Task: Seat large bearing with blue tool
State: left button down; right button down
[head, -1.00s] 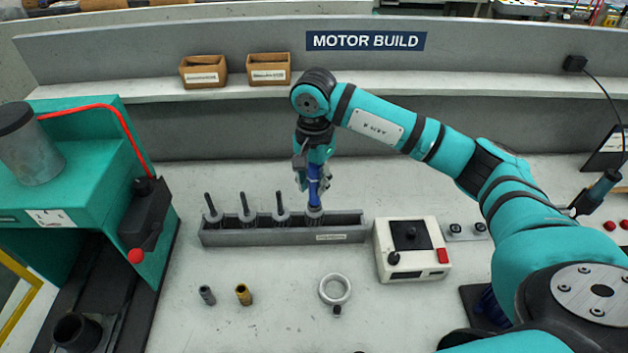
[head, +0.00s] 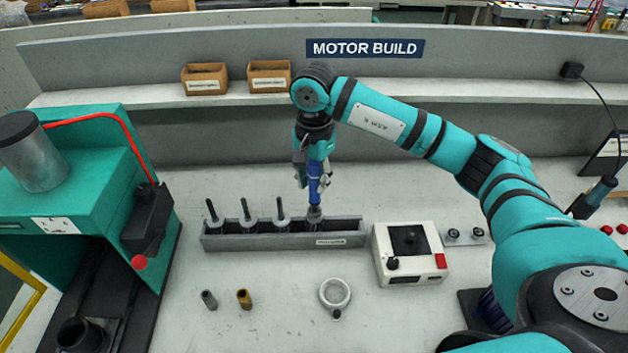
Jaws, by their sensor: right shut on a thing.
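My right gripper (head: 315,181) points straight down and is shut on the blue tool (head: 314,190). The tool is upright, with its lower end over the fourth place from the left in a long grey rack (head: 270,243). A grey round part (head: 314,212) shows at the tool's foot; I cannot tell whether it is the tool's own end or a bearing. Three black shafts (head: 245,208) with pale rings stand to its left in the rack. A larger silver ring (head: 324,301) lies on the bench in front. My left gripper is not in view.
A teal press (head: 90,190) with a red-tipped lever stands at left. A white control box (head: 427,272) is right of the rack. Two small cylinders, one grey (head: 209,300) and one brass (head: 244,299), stand in front. Two cardboard bins (head: 205,80) sit on the shelf.

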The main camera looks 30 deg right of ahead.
jog(key=shift+r+p, duration=1.35)
jog(key=shift+r, duration=1.45)
jog(key=shift+f, duration=0.1)
